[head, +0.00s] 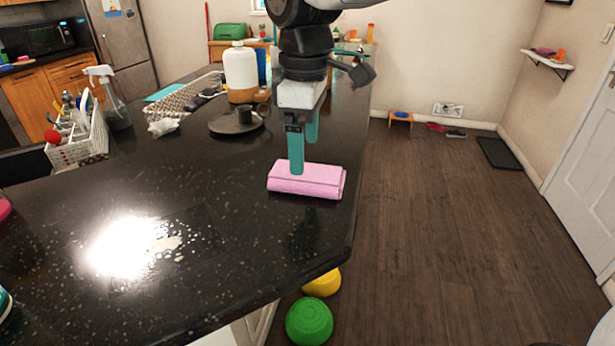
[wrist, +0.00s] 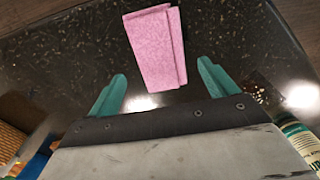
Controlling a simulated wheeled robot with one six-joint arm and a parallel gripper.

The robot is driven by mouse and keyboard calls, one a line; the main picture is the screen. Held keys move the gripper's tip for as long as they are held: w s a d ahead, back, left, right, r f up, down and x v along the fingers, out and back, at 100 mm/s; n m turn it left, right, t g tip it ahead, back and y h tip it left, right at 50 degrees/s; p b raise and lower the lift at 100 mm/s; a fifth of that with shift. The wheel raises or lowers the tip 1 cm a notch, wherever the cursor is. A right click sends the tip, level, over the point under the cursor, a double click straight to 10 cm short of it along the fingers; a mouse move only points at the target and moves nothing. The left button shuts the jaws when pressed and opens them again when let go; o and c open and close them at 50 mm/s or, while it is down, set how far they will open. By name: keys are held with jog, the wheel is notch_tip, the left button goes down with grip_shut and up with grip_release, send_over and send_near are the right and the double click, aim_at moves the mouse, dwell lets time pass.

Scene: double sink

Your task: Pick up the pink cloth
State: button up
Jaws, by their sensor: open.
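The pink cloth (head: 308,181) lies folded flat on the black speckled counter (head: 200,225), close to its right edge. It also shows in the wrist view (wrist: 156,48), beyond and between the two teal fingertips. My gripper (head: 304,150) points down just behind and above the cloth in the head view, with one finger overlapping the cloth's back edge in the picture. In the wrist view my gripper (wrist: 162,72) is open, its fingers spread wider than the cloth, with nothing between them. I cannot tell the exact height of the fingertips above the counter.
A spray bottle (head: 113,105) and a white caddy (head: 80,140) are at the left.

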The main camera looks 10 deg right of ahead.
aim_at(306, 172)
notch_tip(306, 172, down, 5)
jog(key=shift+w+d, duration=0.1)
jog(key=shift+d, duration=0.05)
jog(key=c, duration=1.1)
jog(key=shift+r, duration=0.15)
jog(key=shift+r, duration=0.7)
jog(key=shift+s+r, duration=0.2)
jog(key=shift+r, duration=0.85)
jog(key=s+a, duration=0.1)
jog(key=s, duration=0.4)
jog(key=s+a, duration=0.1)
jog(key=s, duration=0.3)
jog(key=s+a+r, duration=0.1)
jog(key=s+a, duration=0.1)
jog(key=s, duration=0.3)
jog(key=shift+s+r, duration=0.1)
jog(key=shift+s, duration=0.25)
jog(key=shift+s+a, duration=0.1)
jog(key=shift+s, duration=0.05)
